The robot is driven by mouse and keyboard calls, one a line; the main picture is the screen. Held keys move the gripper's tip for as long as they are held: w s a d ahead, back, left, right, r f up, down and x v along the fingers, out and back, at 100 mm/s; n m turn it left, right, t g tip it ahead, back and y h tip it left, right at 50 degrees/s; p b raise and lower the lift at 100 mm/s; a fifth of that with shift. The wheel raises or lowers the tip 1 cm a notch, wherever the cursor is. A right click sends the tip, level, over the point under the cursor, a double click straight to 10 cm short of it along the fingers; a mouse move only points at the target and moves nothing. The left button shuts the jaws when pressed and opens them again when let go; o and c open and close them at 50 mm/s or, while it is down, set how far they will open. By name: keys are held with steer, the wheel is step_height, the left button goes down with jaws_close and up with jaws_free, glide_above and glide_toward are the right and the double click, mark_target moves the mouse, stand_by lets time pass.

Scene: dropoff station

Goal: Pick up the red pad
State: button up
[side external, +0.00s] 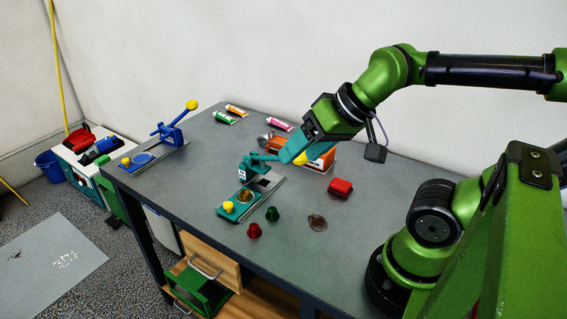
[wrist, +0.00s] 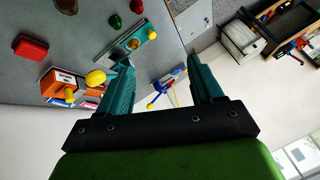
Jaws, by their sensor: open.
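A small red pad (side external: 340,188), block-like with rounded edges, lies on the grey table right of the teal press and in front of the orange box. It also shows in the wrist view (wrist: 31,47) at the upper left, well to the left of my fingers. My gripper (side external: 291,152) is above the table, near the press handle and orange box, up and left of the pad. In the wrist view my gripper (wrist: 158,62) has its two teal fingers wide apart with nothing between them.
A teal press (side external: 240,203) with a yellow knob stands left of the pad. The orange box (side external: 320,158) is behind it. A red knob (side external: 254,231), a green knob (side external: 272,214) and a brown patch (side external: 317,222) lie in front. A blue press (side external: 165,143) stands farther left.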

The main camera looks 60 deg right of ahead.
steer(key=shift+o, duration=0.3)
steer(key=m+g+h, duration=0.2)
steer(key=m+g, duration=0.5)
steer(key=m, duration=2.5)
glide_above(345, 184)
steer(key=f, duration=1.8)
steer(key=shift+w+d, duration=0.3)
steer(key=shift+d, duration=0.05)
steer(key=shift+s+a+f, duration=0.1)
steer(key=shift+f, duration=0.8)
steer(key=shift+s+a+f, duration=0.15)
steer(key=shift+f, duration=0.8)
steer(key=shift+s+a+f, duration=0.1)
steer(key=shift+f, duration=0.8)
steer(key=shift+c, duration=0.4)
